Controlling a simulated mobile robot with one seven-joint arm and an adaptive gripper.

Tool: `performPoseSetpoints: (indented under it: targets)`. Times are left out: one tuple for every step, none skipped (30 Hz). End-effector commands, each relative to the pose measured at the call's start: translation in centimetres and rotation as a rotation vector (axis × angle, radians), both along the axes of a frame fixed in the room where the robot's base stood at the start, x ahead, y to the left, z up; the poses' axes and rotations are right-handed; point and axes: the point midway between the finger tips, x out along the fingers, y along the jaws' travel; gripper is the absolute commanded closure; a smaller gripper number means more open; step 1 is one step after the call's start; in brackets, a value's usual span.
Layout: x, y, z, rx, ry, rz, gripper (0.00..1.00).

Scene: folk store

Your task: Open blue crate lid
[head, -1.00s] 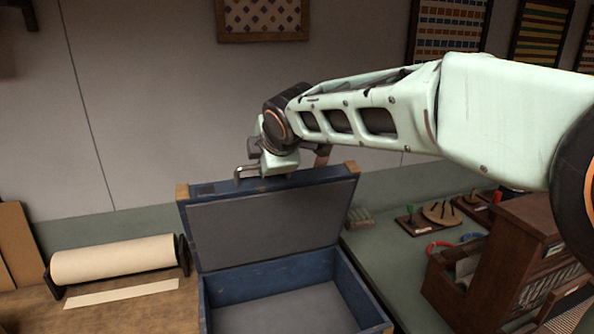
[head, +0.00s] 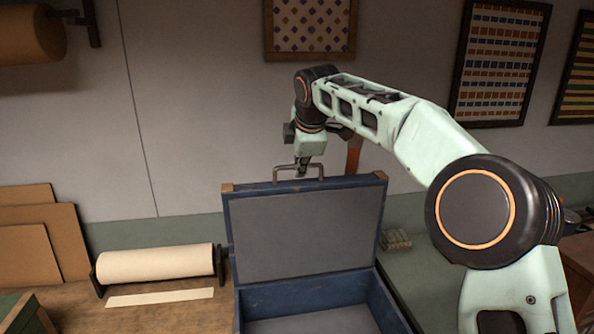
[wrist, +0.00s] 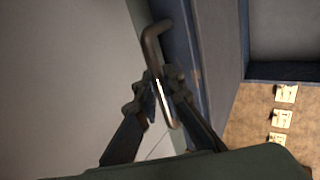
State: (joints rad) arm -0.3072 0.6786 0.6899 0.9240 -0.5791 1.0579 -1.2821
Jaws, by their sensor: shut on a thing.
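The blue crate (head: 378,300) stands on the worktop. Its lid (head: 305,235) is raised to roughly upright at the back, with the grey inner panel facing my head camera. A metal handle (head: 320,167) sticks up from the lid's top edge. My gripper (head: 301,171) points down at the handle from above. In the wrist view the handle (wrist: 153,42) runs between the fingers, and my gripper (wrist: 160,82) is shut on it. The crate's grey floor shows only in part.
A paper roll (head: 155,263) on a holder and a paper strip (head: 160,297) lie left of the crate. Brown boards (head: 50,250) lean at far left. A small stack (head: 396,240) sits right of the lid. The wall is close behind the lid.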

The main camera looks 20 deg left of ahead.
Motion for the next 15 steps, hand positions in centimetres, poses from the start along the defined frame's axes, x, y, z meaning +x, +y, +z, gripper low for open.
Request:
performPoseSetpoints:
  targets:
    - [0.44,0.09,0.64,0.006,-0.004,-0.003,1.00]
    - [0.54,0.07,0.60,0.003,0.000,-0.002,1.00]
    - [0.66,0.07,0.60,0.001,0.003,0.000,1.00]
    - [0.76,0.06,0.59,0.000,0.006,0.000,1.00]
    - [0.82,0.02,0.54,-0.003,0.009,0.000,1.00]
    - [0.92,-0.01,0.48,-0.005,0.012,0.000,1.00]
    - [1.00,-0.03,0.49,-0.006,0.014,0.000,1.00]
    - [1.05,-0.05,0.49,-0.007,0.015,0.000,1.00]
    - [1.08,-0.07,0.45,-0.009,0.017,0.000,1.00]
    - [1.10,-0.09,0.44,-0.010,0.019,0.000,1.00]
    - [1.13,-0.10,0.43,-0.010,0.020,0.000,1.00]
    - [1.15,-0.10,0.43,-0.010,0.021,0.001,1.00]
    - [1.16,-0.10,0.41,-0.011,0.022,0.001,1.00]
    - [1.17,-0.10,0.40,-0.011,0.022,0.001,1.00]
    - [1.17,-0.09,0.39,-0.011,0.022,0.001,1.00]
